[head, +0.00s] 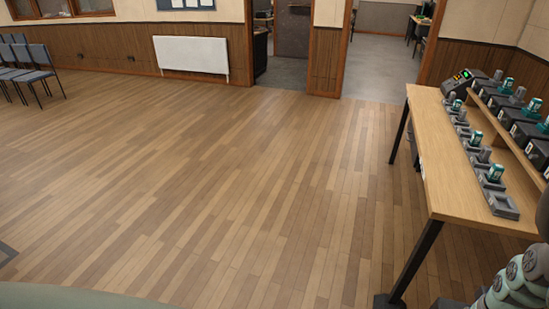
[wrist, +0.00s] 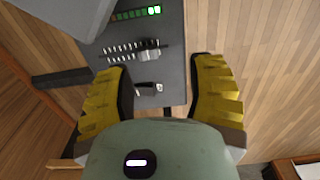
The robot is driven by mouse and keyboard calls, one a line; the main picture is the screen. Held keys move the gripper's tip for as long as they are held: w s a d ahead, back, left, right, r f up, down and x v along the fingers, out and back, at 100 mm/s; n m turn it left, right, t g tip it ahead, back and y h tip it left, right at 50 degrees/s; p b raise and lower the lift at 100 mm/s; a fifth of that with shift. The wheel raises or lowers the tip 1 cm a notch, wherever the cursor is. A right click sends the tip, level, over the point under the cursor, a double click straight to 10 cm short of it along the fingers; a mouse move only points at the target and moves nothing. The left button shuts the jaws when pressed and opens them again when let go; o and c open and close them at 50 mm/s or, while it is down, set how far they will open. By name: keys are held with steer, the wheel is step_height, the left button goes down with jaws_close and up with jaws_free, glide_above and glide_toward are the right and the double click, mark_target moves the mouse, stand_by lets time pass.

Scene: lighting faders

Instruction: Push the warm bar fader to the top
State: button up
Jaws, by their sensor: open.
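A grey control panel (wrist: 172,70) fills the upper middle of the wrist view. On it is a slider with a light grey cap (wrist: 149,54) at the right end of a slot with tick marks. No label is readable, so I cannot tell if this is the warm bar fader. My gripper (wrist: 160,72) is open and empty, its yellow-padded fingers on either side of the panel; contact cannot be judged. In the head view, a dark device with a green light (head: 462,76) stands at the table's far end; the fader cannot be made out there.
The panel also has a row of lights with green lit (wrist: 152,10) and a small black-and-white control (wrist: 149,88). The wooden table (head: 440,170) holds several chargers and teal-labelled units at right. The wooden floor (head: 230,180) is clear; chairs (head: 38,68) stand far left.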

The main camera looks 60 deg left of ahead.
step_height(320, 180, up, 12)
steer(key=f+p, duration=0.1)
steer(key=p, duration=0.5)
steer(key=w+a+r+m+t+y+p, duration=0.1)
steer(key=w+a+r+t+y+p, duration=0.1)
steer(key=w+a+r, duration=0.3)
steer(key=w+a+r+m+t+y+p, duration=0.1)
steer(key=w+a+r+t+y+p, duration=0.1)
steer(key=w+a, duration=0.7)
steer(key=shift+w+a+r+t+y+p, duration=0.5)
steer(key=shift+r+t+p, duration=0.55)
steer(key=shift+r, duration=0.85)
steer(key=shift+s, duration=0.15)
